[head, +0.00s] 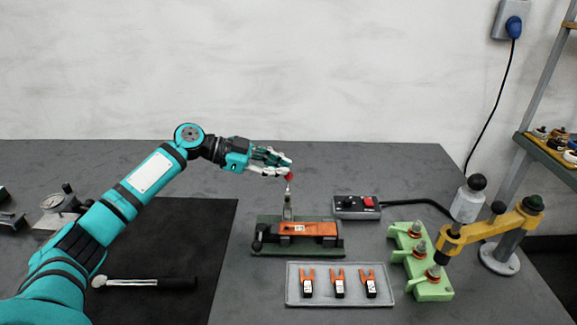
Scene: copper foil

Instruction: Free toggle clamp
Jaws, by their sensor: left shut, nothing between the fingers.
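The toggle clamp (288,208) stands on a dark green base plate (257,247) in the middle of the table. Its lever points up and ends in a red knob (289,176). An orange part (308,229) lies along the base in front of the clamp. My left gripper (286,169) is at the top of the lever, right beside the red knob, with its fingers closed and nothing between them. I cannot tell whether the fingertips touch the knob. My right gripper is out of view.
A grey tray (292,298) with several orange-and-black pieces lies in front. A switch box (344,206) with a red button, a green block (432,292) and a yellow-armed press (486,229) stand to the right.

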